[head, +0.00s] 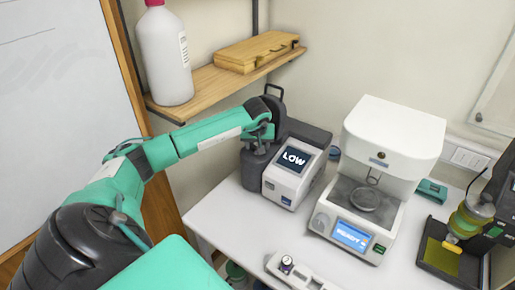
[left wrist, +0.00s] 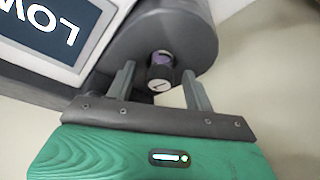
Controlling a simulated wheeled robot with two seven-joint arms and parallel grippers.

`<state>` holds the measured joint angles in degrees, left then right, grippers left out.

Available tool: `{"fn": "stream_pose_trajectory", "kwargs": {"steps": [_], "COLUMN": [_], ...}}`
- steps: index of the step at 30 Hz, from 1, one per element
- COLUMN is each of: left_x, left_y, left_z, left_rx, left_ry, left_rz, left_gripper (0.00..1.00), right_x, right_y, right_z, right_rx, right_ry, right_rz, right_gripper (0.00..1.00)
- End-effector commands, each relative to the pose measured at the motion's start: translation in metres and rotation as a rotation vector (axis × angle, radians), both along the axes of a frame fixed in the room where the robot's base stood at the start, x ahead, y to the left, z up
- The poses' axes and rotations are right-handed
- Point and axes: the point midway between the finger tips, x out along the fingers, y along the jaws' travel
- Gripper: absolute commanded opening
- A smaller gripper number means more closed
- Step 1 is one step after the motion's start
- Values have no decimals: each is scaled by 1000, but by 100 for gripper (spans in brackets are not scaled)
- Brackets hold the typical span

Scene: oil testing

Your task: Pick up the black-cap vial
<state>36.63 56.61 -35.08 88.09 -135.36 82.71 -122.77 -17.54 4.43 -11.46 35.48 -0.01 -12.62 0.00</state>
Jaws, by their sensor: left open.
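In the left wrist view, a small vial with a black cap (left wrist: 160,84) and a purple band sits at the dark grey rounded housing of the tester (left wrist: 205,35). My left gripper (left wrist: 158,80) is open, with its two fingers on either side of the vial and apart from it. In the head view, the tester with a "LOW" screen (head: 293,160) stands at the back left of the white table, and my left arm reaches over to it; its fingers are hidden there. Another small dark-topped vial (head: 287,262) stands in a white holder (head: 310,279) at the front.
A white instrument with a blue screen (head: 352,236) stands right of the tester. A black device with a yellow-green tray (head: 440,258) is at the far right. A wooden shelf (head: 200,95) with a white bottle (head: 165,55) and wooden box (head: 258,52) hangs behind the arm.

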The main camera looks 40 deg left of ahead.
Motion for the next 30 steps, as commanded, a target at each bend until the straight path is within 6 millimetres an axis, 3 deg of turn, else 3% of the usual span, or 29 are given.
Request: {"fn": "stream_pose_trajectory", "kwargs": {"steps": [5,12,13,23,30], "left_x": [0,0,0,0,0], "left_y": [0,0,0,0,1], "left_z": [-1,0,0,4,33], "left_rx": [0,0,0,0,2], "left_ry": [0,0,0,-1,-2], "left_rz": [0,0,0,1,2], "left_gripper": [53,8,5,5,5], "right_x": [1,6,6,7,7], "right_y": [-2,-4,-4,-4,-4], "right_z": [-1,-1,-1,2,17], "right_rx": [-2,-5,-5,-5,-3], "right_ry": [0,-6,-6,-8,-8], "right_rz": [1,2,2,2,1], "right_gripper": [36,36,36,36,36]}}
